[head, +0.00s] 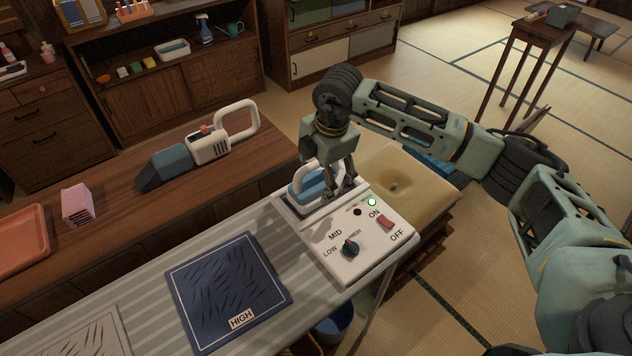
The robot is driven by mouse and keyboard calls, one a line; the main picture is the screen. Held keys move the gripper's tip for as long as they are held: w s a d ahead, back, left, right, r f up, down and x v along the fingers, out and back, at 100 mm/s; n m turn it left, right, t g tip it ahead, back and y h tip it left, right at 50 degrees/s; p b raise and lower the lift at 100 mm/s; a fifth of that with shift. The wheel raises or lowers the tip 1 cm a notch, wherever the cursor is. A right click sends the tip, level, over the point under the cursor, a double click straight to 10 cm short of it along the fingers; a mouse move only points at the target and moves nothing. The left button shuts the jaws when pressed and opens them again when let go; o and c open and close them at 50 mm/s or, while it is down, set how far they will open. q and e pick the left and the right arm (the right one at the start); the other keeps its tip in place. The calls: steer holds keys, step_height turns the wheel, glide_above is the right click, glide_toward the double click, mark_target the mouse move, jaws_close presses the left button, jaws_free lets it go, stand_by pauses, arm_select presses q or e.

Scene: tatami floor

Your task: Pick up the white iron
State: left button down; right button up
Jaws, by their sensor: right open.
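The white iron (299,181), with a white handle and blue parts, sits at the back of the white control panel (352,268) on the striped ironing board (217,226). My right gripper (341,192) points down at the iron and hides part of it. Its fingers are open; I cannot tell whether they touch the iron. The panel has a black dial marked LOW, MID and HIGH, a red ON/OFF switch and a lit green lamp. My left gripper is not in view.
A dark blue cloth (226,285) labelled HIGH lies on the board, with a pale patterned cloth (75,338) at lower left. A handheld vacuum (208,148), a pink block (77,204) and an orange tray (22,240) are on the wooden counter behind. A beige cushion (405,185) lies right of the board.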

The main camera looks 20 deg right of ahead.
mark_target(317, 180)
steer(key=f, duration=0.1)
steer(key=w+f, duration=0.1)
steer(key=f, duration=0.1)
steer(key=shift+w+a+f+p, duration=0.1)
steer(key=shift+a+f+p, duration=0.05)
steer(key=shift+f+p, duration=0.2)
steer(key=shift+f, duration=0.1)
steer(key=c, duration=2)
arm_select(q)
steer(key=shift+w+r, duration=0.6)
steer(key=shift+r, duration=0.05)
arm_select(e)
steer(key=shift+w, duration=0.1)
jaws_close()
steer(key=shift+r, duration=0.2)
